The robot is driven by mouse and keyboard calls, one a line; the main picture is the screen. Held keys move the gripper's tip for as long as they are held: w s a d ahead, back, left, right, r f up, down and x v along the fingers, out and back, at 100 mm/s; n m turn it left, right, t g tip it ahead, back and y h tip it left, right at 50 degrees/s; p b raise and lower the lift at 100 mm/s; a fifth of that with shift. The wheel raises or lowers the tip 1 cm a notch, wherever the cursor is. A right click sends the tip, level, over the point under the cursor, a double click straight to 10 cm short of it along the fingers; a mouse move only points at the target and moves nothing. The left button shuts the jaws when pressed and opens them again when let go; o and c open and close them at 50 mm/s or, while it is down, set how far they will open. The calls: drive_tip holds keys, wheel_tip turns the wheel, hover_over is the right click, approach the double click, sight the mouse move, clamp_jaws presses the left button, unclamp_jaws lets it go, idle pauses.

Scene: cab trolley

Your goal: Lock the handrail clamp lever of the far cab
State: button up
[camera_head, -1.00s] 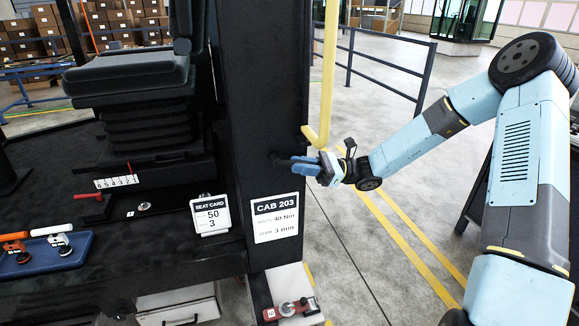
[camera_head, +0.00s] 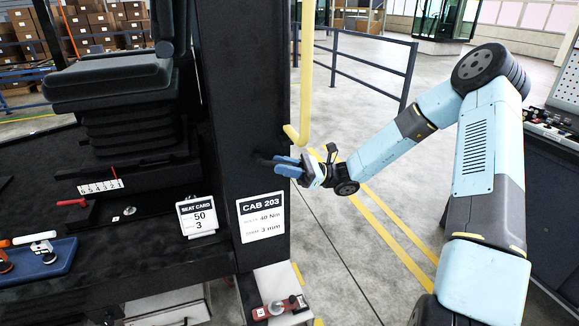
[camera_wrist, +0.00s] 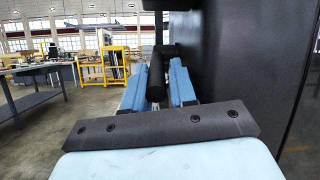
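The far cab's black clamp lever (camera_head: 264,161) sticks out of the dark post just under the lower end of the yellow handrail (camera_head: 304,90). My gripper (camera_head: 282,165) is at this lever, beside the post. In the wrist view, the black lever (camera_wrist: 158,80) lies between the two blue fingers of my gripper (camera_wrist: 160,75). The fingers are close together with the lever filling most of the gap, and look shut on it. The fingers hide part of the lever, and the contact faces are not clear.
The dark post (camera_head: 245,90) carries a CAB 203 card (camera_head: 262,217) and stands close beside my gripper. A seat card (camera_head: 197,215), a black seat (camera_head: 110,80) and a blue tray (camera_head: 45,262) are to the left. A dark bench (camera_head: 550,190) stands at the right. Open floor lies behind the arm.

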drive_tip(key=v, duration=1.4)
drive_tip(key=shift+c, duration=0.2)
